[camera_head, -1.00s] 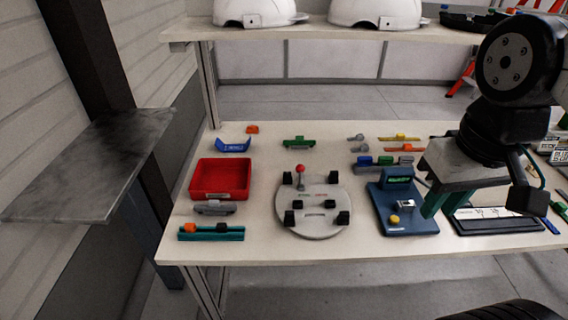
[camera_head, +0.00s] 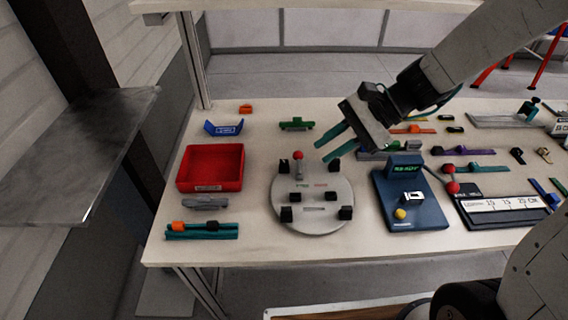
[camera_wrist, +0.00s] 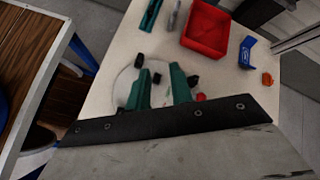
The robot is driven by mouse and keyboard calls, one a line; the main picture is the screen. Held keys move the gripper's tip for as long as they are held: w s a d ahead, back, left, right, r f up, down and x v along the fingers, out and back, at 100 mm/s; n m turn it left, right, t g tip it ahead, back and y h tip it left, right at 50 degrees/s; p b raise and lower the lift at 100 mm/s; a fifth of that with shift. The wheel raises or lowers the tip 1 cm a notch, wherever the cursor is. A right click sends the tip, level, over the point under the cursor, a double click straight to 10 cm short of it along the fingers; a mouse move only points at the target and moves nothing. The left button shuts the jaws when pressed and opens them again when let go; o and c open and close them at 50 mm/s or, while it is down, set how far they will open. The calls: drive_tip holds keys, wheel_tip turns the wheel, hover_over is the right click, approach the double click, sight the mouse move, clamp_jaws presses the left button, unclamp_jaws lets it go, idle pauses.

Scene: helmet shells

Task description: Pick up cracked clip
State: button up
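I cannot tell which piece is the cracked clip; no crack shows at this size. Several small clip-like pieces lie on the table: a small orange piece (camera_head: 246,108) at the back left, a green piece (camera_head: 297,124) behind the round fixture, and a grey piece (camera_head: 205,202) in front of the red tray. An orange clip (camera_head: 179,226) sits on the teal rail (camera_head: 202,236) at the front left. My gripper (camera_head: 323,150) is above the table, near the back right of the round grey fixture (camera_head: 313,215). Its teal fingers are apart and empty, also in the wrist view (camera_wrist: 160,69).
The red tray (camera_head: 181,184) is empty, with a blue holder (camera_head: 223,128) behind it. A blue tester (camera_head: 425,214) stands right of the fixture, then a ruler plate (camera_head: 500,205). The fixture's red-knobbed lever (camera_head: 298,156) stands upright near my fingers.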

sight(287, 161)
drive_tip(key=w+f+m+t, duration=0.1)
drive_tip(key=w+f+m, duration=0.2)
drive_tip(key=w+f+m+t+y, duration=0.1)
drive_tip(key=w+f+m, duration=0.2)
drive_tip(key=f, duration=0.1)
drive_tip(key=w+a+f+m+t, duration=0.1)
drive_tip(key=w+f+m, duration=0.2)
drive_tip(key=f, duration=0.1)
drive_tip(key=shift+w+f+y, duration=0.2)
drive_tip(key=shift+w+y, duration=0.1)
drive_tip(key=shift+y, duration=0.1)
drive_tip(key=x, duration=0.7)
drive_tip(key=shift+w+a, duration=0.1)
drive_tip(key=shift+a, duration=0.05)
clamp_jaws()
